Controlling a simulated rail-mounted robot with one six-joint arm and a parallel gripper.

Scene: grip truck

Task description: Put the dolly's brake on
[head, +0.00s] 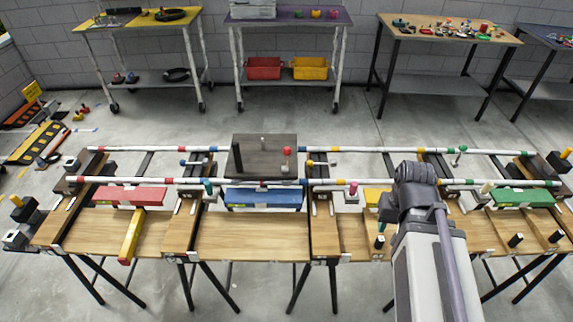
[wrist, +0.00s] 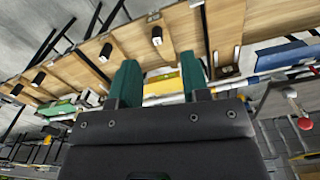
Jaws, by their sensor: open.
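The dolly (head: 250,160) is a dark flat platform on the two striped rails, left of the picture's middle in the head view. A lever with a red ball knob (head: 287,151) stands upright at its right side. A short pale peg rises from its top. In the wrist view the red knob (wrist: 305,124) and a bit of the dolly show at the right edge. My gripper (wrist: 160,80) has two green fingers, spread apart with nothing held between them. It is well away from the red knob. In the head view my arm hides most of the gripper.
Striped rails (head: 130,181) run across a wooden bench (head: 250,240). Red (head: 130,196), blue (head: 262,198) and green (head: 525,197) blocks sit along the near rail. A yellow bar (head: 131,235) lies across the bench at left. Tables with bins stand behind, across clear floor.

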